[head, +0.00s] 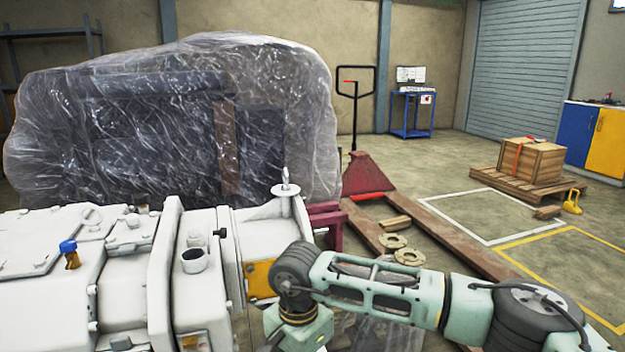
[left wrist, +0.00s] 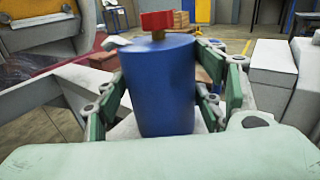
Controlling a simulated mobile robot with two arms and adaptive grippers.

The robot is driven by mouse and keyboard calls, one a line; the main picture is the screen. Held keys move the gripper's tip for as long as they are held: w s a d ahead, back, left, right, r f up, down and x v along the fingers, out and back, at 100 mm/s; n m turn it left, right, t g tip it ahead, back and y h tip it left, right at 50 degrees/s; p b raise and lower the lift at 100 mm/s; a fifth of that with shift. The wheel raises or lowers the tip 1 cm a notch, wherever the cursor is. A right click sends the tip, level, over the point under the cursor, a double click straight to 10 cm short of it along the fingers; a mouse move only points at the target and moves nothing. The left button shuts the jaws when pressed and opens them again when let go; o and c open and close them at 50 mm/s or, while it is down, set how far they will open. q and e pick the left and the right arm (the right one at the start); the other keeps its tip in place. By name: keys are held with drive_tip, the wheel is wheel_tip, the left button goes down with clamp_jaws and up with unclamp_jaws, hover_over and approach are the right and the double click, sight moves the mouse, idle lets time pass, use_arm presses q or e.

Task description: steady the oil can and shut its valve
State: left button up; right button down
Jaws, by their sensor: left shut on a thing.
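The oil can (left wrist: 158,90) is a blue cylinder standing upright in the left wrist view. Its red valve handle (left wrist: 157,20) sits on top at the middle. My left gripper (left wrist: 168,84) is shut on the can, with its green-sided fingers along the left and right sides. The can hides part of the fingers, and its base is partly hidden. The can and my left gripper do not show in the head view. My right arm reaches in from the right of the head view and bends down at the bottom middle; its gripper is out of the picture.
A large white vacuum machine (head: 140,262) fills the lower left of the head view. A plastic-wrapped load (head: 170,120) stands behind it. A red pallet jack (head: 368,176) and a crate (head: 527,162) on a pallet stand farther back.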

use_arm(q)
drive_tip(key=shift+f, duration=0.15)
drive_tip(key=o, duration=1.5)
drive_tip(key=shift+o, duration=0.2)
